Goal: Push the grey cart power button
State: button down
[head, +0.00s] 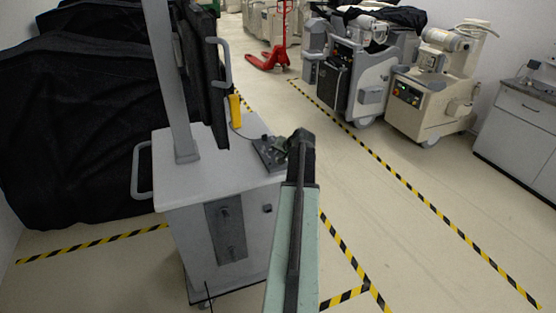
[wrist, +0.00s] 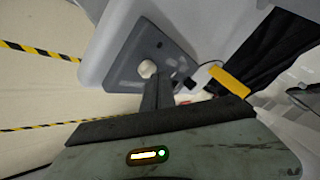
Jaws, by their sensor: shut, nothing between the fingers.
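The grey cart (head: 225,178) stands left of centre in the head view, with a column and a dark upright screen on it. A dark grey panel (wrist: 140,52) on its top shows in the wrist view, with a round whitish knob (wrist: 147,68) near its edge. I cannot tell whether this knob is the power button. The panel also shows in the head view (head: 264,152), partly hidden by my gripper. My gripper (head: 301,137) is shut and empty, at the cart's right edge. In the wrist view its dark fingers (wrist: 158,90) point toward the knob; contact cannot be told.
A yellow object (head: 235,111) stands behind the panel. Black-covered equipment (head: 70,120) fills the left side. Other carts (head: 430,95), a red pallet jack (head: 268,61) and a cabinet (head: 515,125) stand farther off. Floor with striped tape (head: 400,180) is clear on the right.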

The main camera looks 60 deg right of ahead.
dwell(0.4)
jog(key=shift+f+b, duration=0.5)
jog(key=shift+r, duration=0.1)
jog(key=shift+r+p, duration=0.4)
jog(key=shift+p, duration=0.1)
notch_tip(320, 180, up, 6)
jog(key=p, duration=0.6)
jog(key=shift+r, duration=0.15)
